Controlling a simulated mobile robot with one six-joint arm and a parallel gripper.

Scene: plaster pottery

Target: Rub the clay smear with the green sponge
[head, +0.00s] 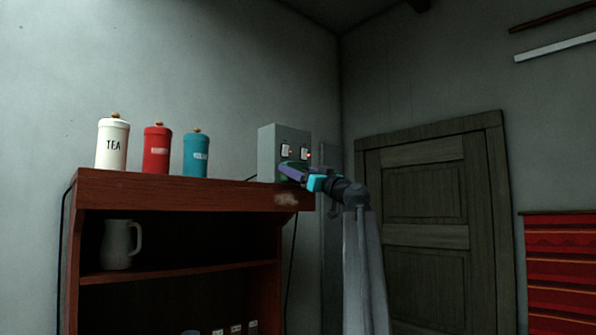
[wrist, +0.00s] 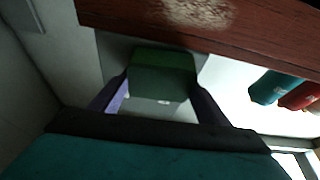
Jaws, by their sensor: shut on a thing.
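The clay smear (head: 286,199) is a pale, rough patch on the front edge of the brown shelf top, near its right end. It also shows at the top of the wrist view (wrist: 198,12). My gripper (wrist: 160,92) is shut on the green sponge (wrist: 163,62), which sits between its two purple fingers. In the head view my gripper (head: 292,172) is at the right end of the shelf, just above the smear. In the wrist view the sponge appears apart from the smear, with a strip of brown wood between them.
The brown shelf unit (head: 190,191) carries a white tea canister (head: 112,145), a red canister (head: 156,150) and a blue canister (head: 196,155). A grey switch box (head: 268,150) is behind my gripper. A jug (head: 120,245) stands on the lower shelf. A closed door (head: 425,215) is at right.

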